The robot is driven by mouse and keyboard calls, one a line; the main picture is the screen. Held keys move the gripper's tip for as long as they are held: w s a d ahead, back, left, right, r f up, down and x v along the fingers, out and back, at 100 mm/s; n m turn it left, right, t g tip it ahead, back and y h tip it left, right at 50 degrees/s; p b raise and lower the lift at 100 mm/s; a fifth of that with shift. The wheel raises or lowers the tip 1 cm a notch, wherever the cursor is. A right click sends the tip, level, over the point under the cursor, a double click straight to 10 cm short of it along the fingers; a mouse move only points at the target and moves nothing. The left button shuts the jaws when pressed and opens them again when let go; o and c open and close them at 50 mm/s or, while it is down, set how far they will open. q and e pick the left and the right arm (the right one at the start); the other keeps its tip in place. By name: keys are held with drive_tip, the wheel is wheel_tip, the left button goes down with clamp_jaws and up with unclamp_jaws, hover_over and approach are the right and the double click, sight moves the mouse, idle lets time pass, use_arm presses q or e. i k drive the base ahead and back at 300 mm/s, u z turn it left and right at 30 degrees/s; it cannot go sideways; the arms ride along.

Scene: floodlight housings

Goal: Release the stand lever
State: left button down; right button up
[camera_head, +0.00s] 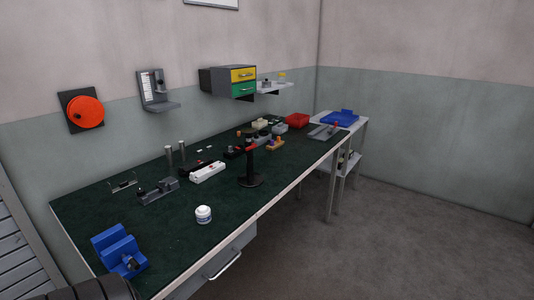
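A black stand (246,168) with a round base and an upright post stands near the front edge of the green-topped workbench (180,235). A small red part (243,149) sits near the top of its post. It may be the stand lever, but it is too small to tell how it is set. Neither of my grippers is in view. A dark rounded shape at the bottom left edge may be part of my own arm.
A white jar (203,214) and a blue vise (120,252) are on the near part of the bench. A white block (208,172) lies left of the stand. Several small parts and a red bin (297,120) are farther back. Floor (390,230) on the right is clear.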

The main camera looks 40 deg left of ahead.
sight(254, 145)
drive_tip(key=u, duration=0.25)
drive_tip(key=i, duration=0.75)
drive_tip(key=u, duration=1)
drive_tip(key=i, duration=0.4)
drive_tip(key=u, duration=0.3)
